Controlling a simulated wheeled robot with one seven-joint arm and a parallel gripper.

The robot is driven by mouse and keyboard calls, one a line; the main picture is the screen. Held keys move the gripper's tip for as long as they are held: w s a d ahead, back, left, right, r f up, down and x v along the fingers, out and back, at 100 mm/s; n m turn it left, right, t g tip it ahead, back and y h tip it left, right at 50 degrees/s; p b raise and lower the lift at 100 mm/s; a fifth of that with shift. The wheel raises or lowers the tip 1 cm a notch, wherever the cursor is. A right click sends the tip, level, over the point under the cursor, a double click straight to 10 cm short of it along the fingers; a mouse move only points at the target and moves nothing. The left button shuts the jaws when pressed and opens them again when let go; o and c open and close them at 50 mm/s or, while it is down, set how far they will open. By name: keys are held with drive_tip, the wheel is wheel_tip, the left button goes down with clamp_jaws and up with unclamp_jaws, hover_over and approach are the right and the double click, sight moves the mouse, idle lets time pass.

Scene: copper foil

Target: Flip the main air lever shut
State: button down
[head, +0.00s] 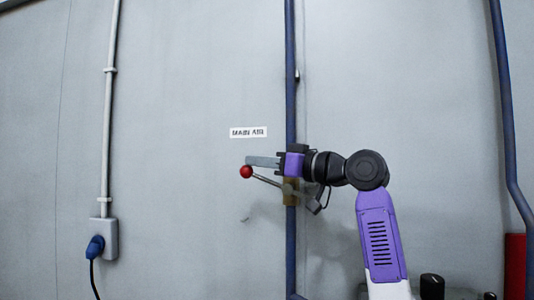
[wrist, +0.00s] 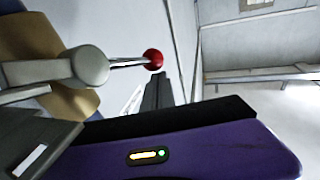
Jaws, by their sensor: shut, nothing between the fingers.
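The main air lever (head: 266,180) is a thin metal rod with a red ball knob (head: 246,172) at its left end. It slopes up to the left from a brass valve body (head: 291,192) on a vertical blue pipe (head: 290,80). A "MAIN AIR" label (head: 248,132) is on the wall above. My gripper (head: 250,161) is shut and empty, pointing left, its fingertips just above the red knob in the head view. In the wrist view, the knob (wrist: 153,59) shows just beyond my fingertips (wrist: 158,78); I cannot tell whether they touch. The valve hub (wrist: 88,66) is at left.
A grey conduit (head: 110,110) runs down the wall at left to a socket box (head: 108,238) with a blue plug (head: 95,246). Another blue pipe (head: 508,110) and a red object (head: 515,262) are at far right. The wall left of the knob is clear.

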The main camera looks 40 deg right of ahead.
sight(249, 173)
drive_tip(key=shift+w+a+f+g+h+p, duration=0.3)
drive_tip(key=shift+w+a+f+g+p, duration=0.2)
drive_tip(key=shift+f+g+p, duration=0.2)
drive_tip(key=shift+w+a+f+n+g+p, duration=0.1)
drive_tip(key=shift+w+f+n+g+p, duration=0.15)
drive_tip(key=shift+f+n+g+p, duration=0.35)
drive_tip(key=shift+f, duration=0.25)
drive_tip(key=shift+r, duration=0.15)
